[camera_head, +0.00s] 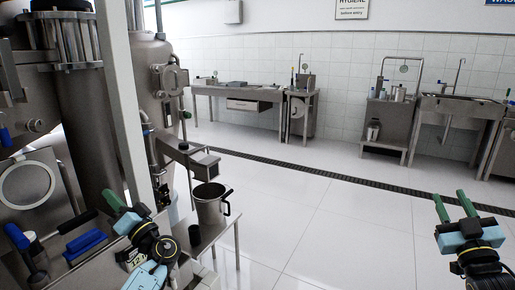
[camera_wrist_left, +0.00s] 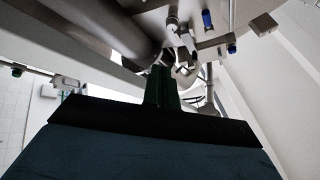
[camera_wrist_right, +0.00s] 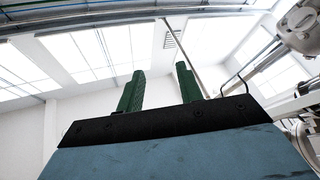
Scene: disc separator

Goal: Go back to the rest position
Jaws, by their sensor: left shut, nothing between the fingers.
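My left gripper (camera_head: 113,200) is at the lower left of the head view, close in front of the steel machine (camera_head: 75,90). Its green fingers are together with nothing between them; they also show shut in the left wrist view (camera_wrist_left: 161,88). My right gripper (camera_head: 452,207) is at the lower right of the head view, over open floor. Its two green fingers stand apart and point up, and the right wrist view (camera_wrist_right: 160,92) shows a clear gap with nothing in it.
A steel pot (camera_head: 211,206) stands on a small table (camera_head: 222,232) right of my left gripper. Blue-handled parts (camera_head: 85,243) sit at lower left. Steel benches (camera_head: 238,93) and a sink (camera_head: 460,105) line the far wall. The middle floor (camera_head: 330,215) is clear, crossed by a drain.

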